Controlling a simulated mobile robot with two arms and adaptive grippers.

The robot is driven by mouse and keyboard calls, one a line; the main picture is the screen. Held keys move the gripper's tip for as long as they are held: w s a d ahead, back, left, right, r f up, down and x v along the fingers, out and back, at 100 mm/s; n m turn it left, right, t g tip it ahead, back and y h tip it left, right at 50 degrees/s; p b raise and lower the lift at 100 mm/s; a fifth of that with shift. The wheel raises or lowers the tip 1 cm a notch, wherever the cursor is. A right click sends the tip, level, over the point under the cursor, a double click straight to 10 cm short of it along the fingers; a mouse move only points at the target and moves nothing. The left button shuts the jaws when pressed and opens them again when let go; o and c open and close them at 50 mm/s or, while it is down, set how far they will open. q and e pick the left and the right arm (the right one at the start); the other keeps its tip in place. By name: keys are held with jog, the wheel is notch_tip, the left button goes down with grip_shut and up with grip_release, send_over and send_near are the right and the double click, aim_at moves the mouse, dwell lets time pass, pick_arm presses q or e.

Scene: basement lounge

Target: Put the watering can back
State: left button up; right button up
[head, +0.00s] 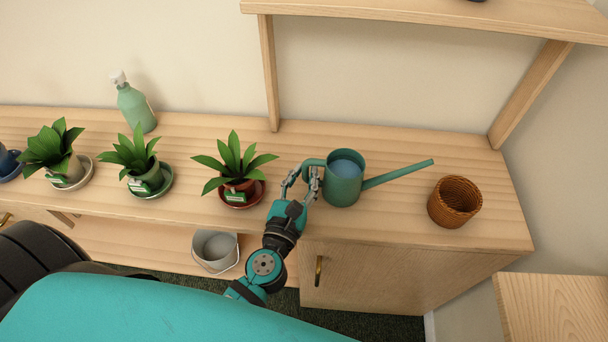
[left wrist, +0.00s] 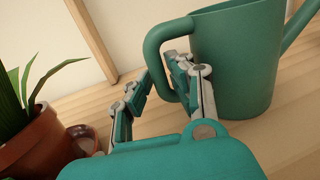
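The green watering can (head: 343,180) stands upright on the wooden cabinet top (head: 400,222), its spout pointing right and its handle to the left. Its open top shows a bluish inside. My left gripper (head: 303,178) is at the handle with its fingers spread. In the left wrist view, the fingers (left wrist: 164,82) lie on either side of the handle (left wrist: 157,52), one outside it and one within the loop. They do not look closed on it. The can's body (left wrist: 235,65) also shows there. My right gripper is not in view.
A potted plant in a red pot (head: 240,190) stands just left of the gripper. More potted plants (head: 142,175) and a spray bottle (head: 135,106) are further left. A wicker basket (head: 454,201) is at right. A raised shelf (head: 430,14) hangs above. A bucket (head: 215,249) sits lower.

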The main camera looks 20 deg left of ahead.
pick_arm(q)
jog(key=shift+o, duration=0.8)
jog(key=shift+r, duration=0.1)
jog(key=s+b, duration=0.5)
jog(key=s, duration=0.7)
jog(key=shift+d, duration=0.4)
